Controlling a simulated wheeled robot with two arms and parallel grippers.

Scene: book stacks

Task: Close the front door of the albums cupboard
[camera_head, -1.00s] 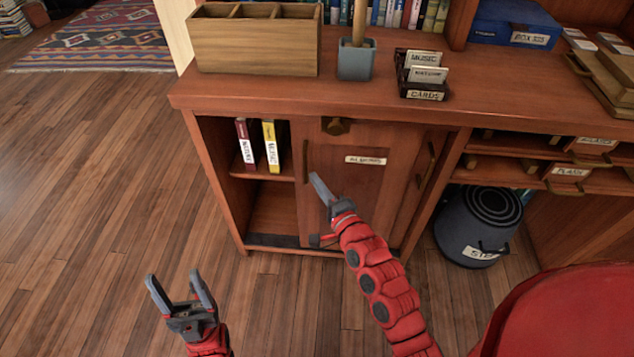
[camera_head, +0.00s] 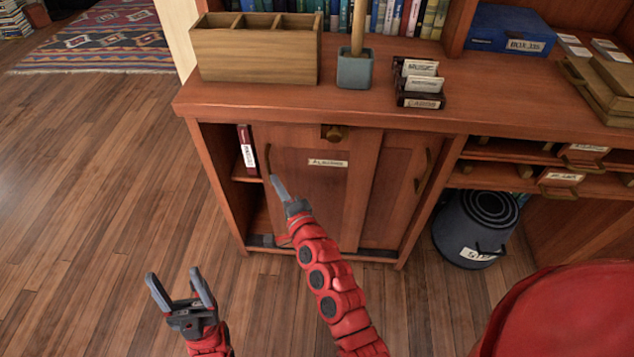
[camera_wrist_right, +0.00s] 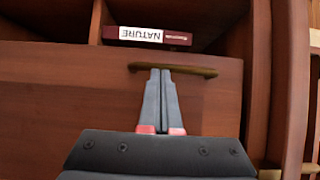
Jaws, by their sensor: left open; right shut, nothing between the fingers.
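The albums cupboard (camera_head: 215,185) has a sliding front door (camera_head: 320,190) with a label and a bar handle (camera_head: 267,158) near its left edge. The door stands a little short of the left side, leaving a narrow gap where a dark red book (camera_head: 247,150) shows. My right gripper (camera_head: 274,178) is shut and empty, with its tips at the handle; the right wrist view also shows the tips by the handle (camera_wrist_right: 172,70). Whether they touch is hard to tell. My left gripper (camera_head: 180,284) is open and empty above the floor, left of the cupboard.
A second panel (camera_head: 400,185) with its own handle is to the right. A dark bin (camera_head: 475,228) stands under the drawers at right. The countertop holds a wooden box (camera_head: 255,55), a blue pot (camera_head: 355,70) and a card holder (camera_head: 419,85). The floor at left is clear.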

